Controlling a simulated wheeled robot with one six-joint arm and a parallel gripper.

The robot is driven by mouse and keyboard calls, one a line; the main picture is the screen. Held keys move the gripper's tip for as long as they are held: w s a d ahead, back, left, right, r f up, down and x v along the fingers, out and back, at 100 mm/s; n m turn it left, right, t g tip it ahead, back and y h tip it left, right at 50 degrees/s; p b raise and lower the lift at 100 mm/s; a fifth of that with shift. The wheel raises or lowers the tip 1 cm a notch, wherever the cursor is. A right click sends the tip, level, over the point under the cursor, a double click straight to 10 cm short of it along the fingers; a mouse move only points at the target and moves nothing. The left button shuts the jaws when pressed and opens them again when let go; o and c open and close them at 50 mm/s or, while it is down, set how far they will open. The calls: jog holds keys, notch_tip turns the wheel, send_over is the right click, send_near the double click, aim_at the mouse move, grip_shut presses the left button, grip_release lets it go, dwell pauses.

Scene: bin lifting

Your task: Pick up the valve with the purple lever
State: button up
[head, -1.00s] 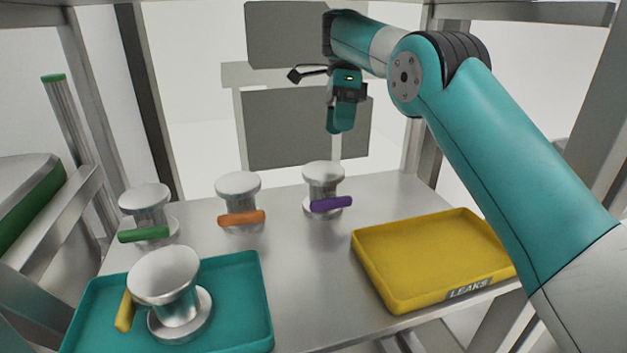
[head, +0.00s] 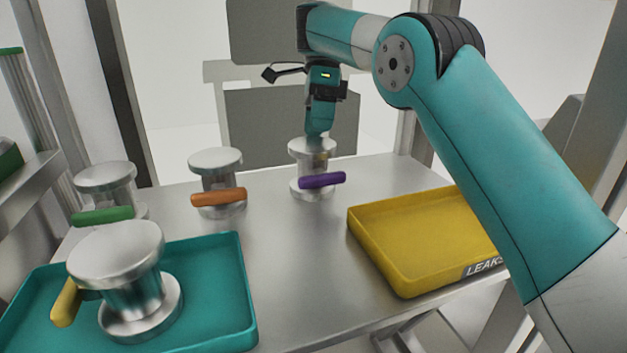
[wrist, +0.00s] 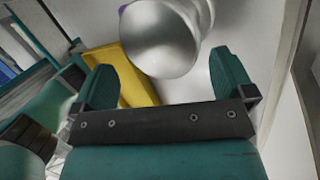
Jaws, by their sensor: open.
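The valve with the purple lever (head: 312,150) stands upright at the back of the metal table, its purple lever (head: 322,180) facing the front. My gripper (head: 318,132) points down at the top of this valve. In the wrist view the valve's round metal top (wrist: 158,40) lies beyond and between the two spread fingers of my gripper (wrist: 160,82). The jaws are open and hold nothing. I cannot tell whether a finger touches the valve.
Valves with an orange lever (head: 216,165) and a green lever (head: 105,185) stand to the left. A valve with a yellow lever (head: 118,250) stands in the teal tray (head: 225,300). The yellow tray marked LEAKS (head: 400,235) lies at the right. The table between the trays is clear.

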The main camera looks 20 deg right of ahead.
aim_at(315, 143)
jog(key=b+x, duration=0.3)
jog(key=x, duration=0.2)
jog(key=shift+b, duration=0.35)
jog(key=shift+r, duration=0.1)
jog(key=shift+c, duration=0.5)
jog(key=c, duration=1)
